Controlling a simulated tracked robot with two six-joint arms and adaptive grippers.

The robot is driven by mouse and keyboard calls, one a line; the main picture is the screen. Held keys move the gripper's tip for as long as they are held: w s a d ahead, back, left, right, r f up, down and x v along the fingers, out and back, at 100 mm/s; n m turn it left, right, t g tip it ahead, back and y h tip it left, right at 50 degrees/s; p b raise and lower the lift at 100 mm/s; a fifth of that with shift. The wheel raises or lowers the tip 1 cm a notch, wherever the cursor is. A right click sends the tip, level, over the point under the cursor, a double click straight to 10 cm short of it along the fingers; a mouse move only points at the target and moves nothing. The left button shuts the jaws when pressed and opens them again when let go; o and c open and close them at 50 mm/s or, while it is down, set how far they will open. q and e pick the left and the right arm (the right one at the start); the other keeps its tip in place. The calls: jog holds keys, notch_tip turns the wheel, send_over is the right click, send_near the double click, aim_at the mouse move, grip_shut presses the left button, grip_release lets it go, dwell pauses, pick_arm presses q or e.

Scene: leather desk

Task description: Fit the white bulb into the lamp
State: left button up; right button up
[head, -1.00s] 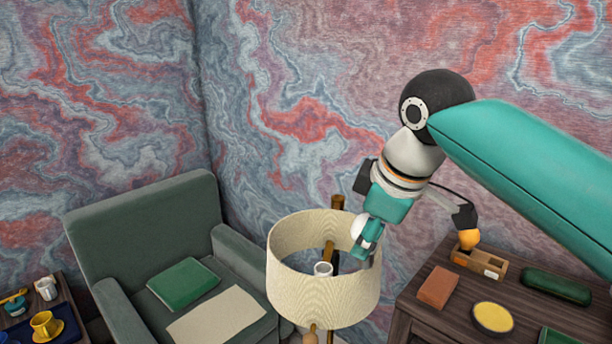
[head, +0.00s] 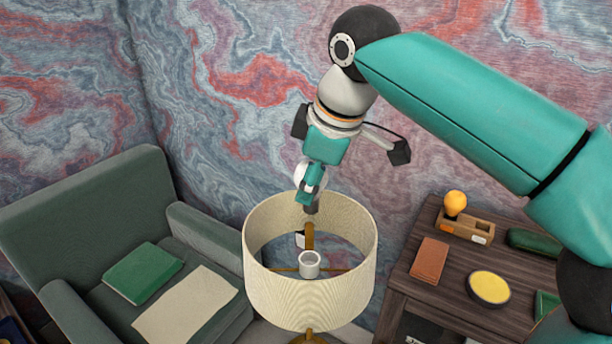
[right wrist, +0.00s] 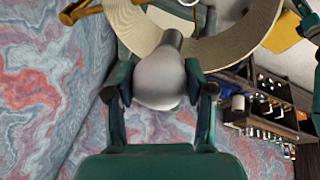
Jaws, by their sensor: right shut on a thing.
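The lamp has a cream drum shade (head: 310,298), open at the top, with a white socket (head: 309,264) visible inside it. My right gripper (head: 312,192) is above the far rim of the shade and is shut on the white bulb (head: 303,176). In the right wrist view the white bulb (right wrist: 160,80) sits between the two fingers, its grey base pointing away from the palm toward the shade (right wrist: 205,50). In the head view the bulb is partly hidden by the gripper, and it is apart from the socket. My left gripper is not in view.
A dark wooden side table (head: 425,294) at right holds a wooden holder (head: 465,227) with an orange bulb (head: 455,203), a brown block (head: 429,260) and a round yellow-topped item (head: 488,287). A green armchair (head: 100,210) stands at left. Space above the shade is clear.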

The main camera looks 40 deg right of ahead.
jog(key=shift+d, duration=0.1)
jog(key=shift+w+f, duration=0.1)
jog(key=shift+f, duration=0.2)
jog(key=shift+f+b, duration=0.3)
jog(key=shift+b, duration=0.15)
jog(key=shift+f+b, duration=0.4)
jog(key=shift+f, duration=0.1)
jog(key=shift+f+b, duration=4.35)
jog(key=shift+f, duration=1.15)
jog(key=shift+f, duration=0.1)
jog(key=o, duration=1.2)
